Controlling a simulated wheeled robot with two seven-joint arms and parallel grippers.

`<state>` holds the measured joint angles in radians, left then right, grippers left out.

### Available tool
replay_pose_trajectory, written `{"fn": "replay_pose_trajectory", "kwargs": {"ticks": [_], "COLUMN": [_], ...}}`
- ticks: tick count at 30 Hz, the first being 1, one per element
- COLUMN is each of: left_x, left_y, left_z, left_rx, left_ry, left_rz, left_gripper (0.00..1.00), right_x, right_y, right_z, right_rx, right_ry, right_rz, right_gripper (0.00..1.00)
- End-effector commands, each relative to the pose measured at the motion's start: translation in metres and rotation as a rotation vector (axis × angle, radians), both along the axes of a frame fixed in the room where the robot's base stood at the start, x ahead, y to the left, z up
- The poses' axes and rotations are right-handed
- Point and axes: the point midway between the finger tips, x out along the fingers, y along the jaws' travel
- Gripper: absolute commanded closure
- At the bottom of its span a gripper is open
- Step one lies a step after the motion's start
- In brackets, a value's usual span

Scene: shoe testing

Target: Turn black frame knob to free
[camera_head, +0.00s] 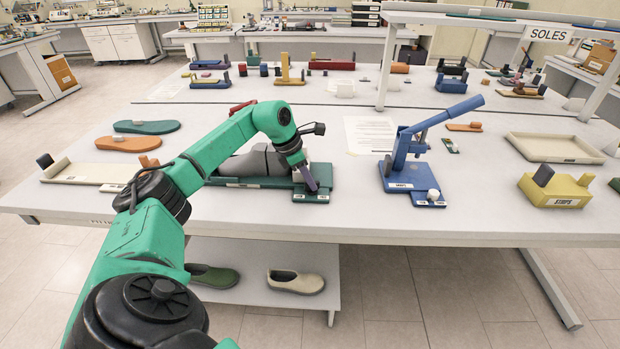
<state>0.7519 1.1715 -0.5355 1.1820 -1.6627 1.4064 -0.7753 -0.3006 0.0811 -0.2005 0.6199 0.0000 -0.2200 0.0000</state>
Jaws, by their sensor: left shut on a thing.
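A dark green, almost black frame (322,172) lies near the front edge of the table, with a grey shoe-shaped piece (245,163) on it. Its right end has two small white labels on the front edge, too small to read. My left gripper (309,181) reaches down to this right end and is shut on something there. The knob is mostly hidden by the gripper, so its setting cannot be told. My right gripper is out of view.
A blue lever press (404,176) with a light knob (433,195) stands to the right. A yellow block (556,188) and beige tray (555,148) are farther right. Soles (146,127) and a long beige tray (88,172) lie left. White table is clear between frame and press.

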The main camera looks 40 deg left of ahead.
Motion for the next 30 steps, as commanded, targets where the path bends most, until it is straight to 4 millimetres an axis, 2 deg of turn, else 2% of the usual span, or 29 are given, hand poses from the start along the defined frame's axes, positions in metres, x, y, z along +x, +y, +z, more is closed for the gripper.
{"fn": "replay_pose_trajectory", "kwargs": {"ticks": [6, 15, 30], "left_x": [0.0016, 0.0018, 0.0018], "left_y": [0.0007, 0.0011, 0.0012], "left_z": [0.0027, 0.0014, 0.0008], "left_rx": [-0.002, 0.0, 0.0], "left_ry": [-0.003, -0.003, -0.002], "left_rz": [-0.165, -0.304, -0.338], "left_gripper": [1.0, 1.0, 1.0], "right_x": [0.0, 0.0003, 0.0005], "right_y": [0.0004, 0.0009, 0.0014], "right_z": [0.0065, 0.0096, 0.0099], "right_rx": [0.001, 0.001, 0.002], "right_ry": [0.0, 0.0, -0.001], "right_rz": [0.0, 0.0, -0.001], "right_gripper": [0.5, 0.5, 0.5]}}
